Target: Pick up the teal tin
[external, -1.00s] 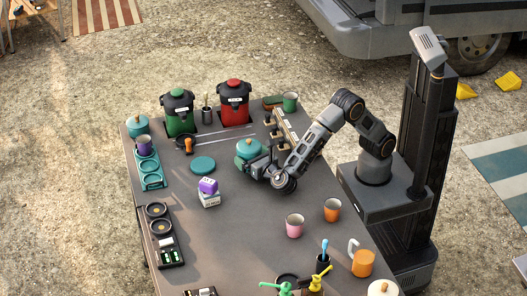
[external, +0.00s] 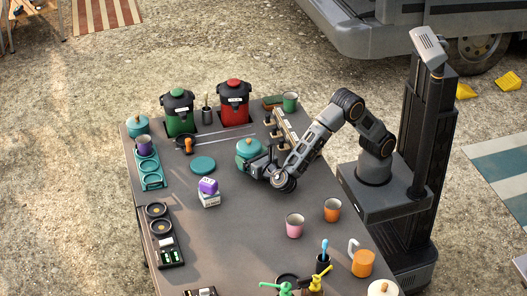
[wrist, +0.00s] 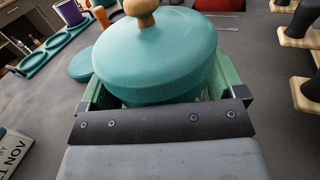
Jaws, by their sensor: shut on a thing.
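The teal tin (external: 249,149) has a domed teal lid with a round wooden knob. It stands upright near the middle of the grey table in the external view. In the wrist view the tin (wrist: 157,62) fills the upper middle, between the two fingers. My gripper (external: 254,163) reaches it from the lower right and is shut on its sides; it also shows in the wrist view (wrist: 165,95). I cannot tell whether the tin's bottom touches the table. A second teal tin (external: 138,125) with a wooden knob stands at the table's far left corner.
A wooden rack (external: 285,130) stands close to the right of the held tin. The table's middle is clear.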

